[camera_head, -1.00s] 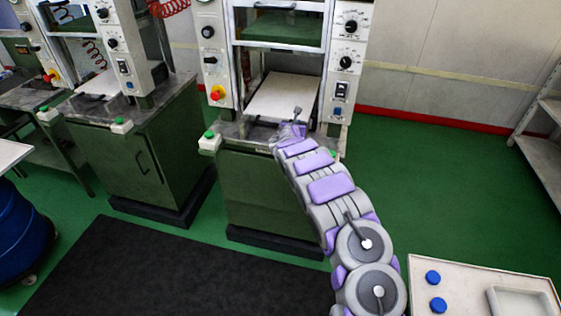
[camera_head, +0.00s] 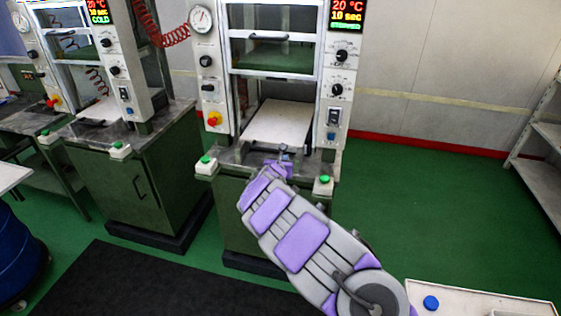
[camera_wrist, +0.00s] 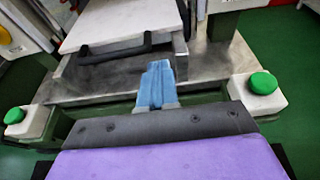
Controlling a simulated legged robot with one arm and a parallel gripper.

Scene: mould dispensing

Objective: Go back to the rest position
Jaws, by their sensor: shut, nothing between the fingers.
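My gripper (camera_wrist: 156,88) shows in the wrist view as blue fingers closed together, with nothing between them. It points at the front edge of the middle press's metal table. In the head view my gripper (camera_head: 284,160) is small and partly hidden by my purple and grey arm, just in front of the middle press (camera_head: 275,130). The white plate (camera_head: 278,122) lies in the press opening, beyond the fingertips and apart from them. It also shows at the top of the wrist view (camera_wrist: 125,22), with a dark handle at its front.
Green buttons stand on both front corners of the press, left (camera_head: 206,165) and right (camera_head: 323,185). A second press (camera_head: 130,170) is at the left. A white cart (camera_head: 480,303) with a blue knob is at lower right. Green floor on the right is clear.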

